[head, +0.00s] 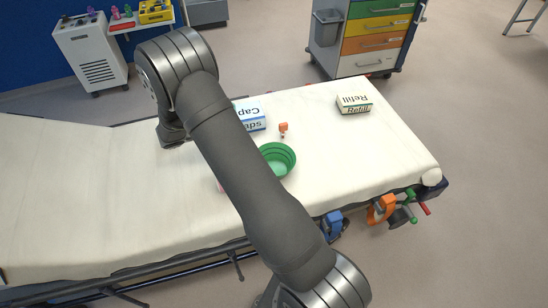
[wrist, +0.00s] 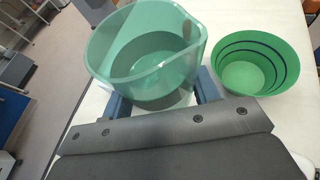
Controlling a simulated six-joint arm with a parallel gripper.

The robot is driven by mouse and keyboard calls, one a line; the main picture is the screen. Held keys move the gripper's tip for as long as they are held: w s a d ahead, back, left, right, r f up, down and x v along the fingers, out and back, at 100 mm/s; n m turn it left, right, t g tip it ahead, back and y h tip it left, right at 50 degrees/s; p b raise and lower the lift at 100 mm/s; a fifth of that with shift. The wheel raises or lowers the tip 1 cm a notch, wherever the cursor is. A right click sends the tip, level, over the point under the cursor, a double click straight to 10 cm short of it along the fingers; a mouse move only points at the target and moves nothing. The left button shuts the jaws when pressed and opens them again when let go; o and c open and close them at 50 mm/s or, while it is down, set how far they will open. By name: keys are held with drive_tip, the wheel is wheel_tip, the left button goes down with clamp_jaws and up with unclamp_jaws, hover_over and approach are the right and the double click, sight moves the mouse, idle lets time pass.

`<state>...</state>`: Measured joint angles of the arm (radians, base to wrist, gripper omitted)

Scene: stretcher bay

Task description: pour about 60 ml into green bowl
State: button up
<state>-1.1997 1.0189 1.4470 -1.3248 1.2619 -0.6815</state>
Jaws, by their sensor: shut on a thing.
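The green bowl (head: 280,158) stands on the stretcher's white sheet, partly hidden by my arm in the head view. In the wrist view the bowl (wrist: 250,62) is to the right of my gripper, with dark rings inside and no contents that I can make out. My gripper (wrist: 163,98) is shut on a translucent teal jug (wrist: 110,55), its blue fingers on either side. The jug and the bowl are apart. A darker grey-green area shows low in the jug; I cannot tell its level. My arm hides gripper and jug in the head view.
A blue-and-white box (head: 250,116) and a small orange-topped item (head: 283,128) stand close behind the bowl. A Refill box (head: 354,104) is farther right. The sheet (head: 385,150) at the right is clear. A drawer cart (head: 372,40) stands beyond the stretcher.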

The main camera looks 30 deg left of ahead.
drive_tip(key=s+d, duration=0.3)
drive_tip(key=d, duration=2.7)
drive_tip(key=shift+a+f, duration=0.2)
drive_tip(key=shift+f, duration=4.3)
drive_tip(key=shift+w+a+r, duration=0.1)
drive_tip(key=shift+r, duration=0.1)
drive_tip(key=shift+w+a+r+n+h, duration=0.15)
drive_tip(key=shift+a+r+n+h, duration=0.3)
drive_tip(key=shift+r+n+h, duration=0.6)
drive_tip(key=shift+w+a+r+n+h, duration=0.1)
drive_tip(key=shift+a+r+n+h, duration=0.4)
drive_tip(key=shift+n, duration=1.05)
drive_tip(key=shift+w+a+r+n+h, duration=0.15)
drive_tip(key=shift+a+r+n+h, duration=0.4)
drive_tip(key=shift+n+h, duration=0.6)
drive_tip(key=shift+d+f+n, duration=0.15)
drive_tip(key=shift+n, duration=0.7)
drive_tip(key=shift+a+r+n+t+h, duration=0.2)
drive_tip(key=shift+r+n+t+h, duration=0.3)
drive_tip(key=shift+n, duration=0.3)
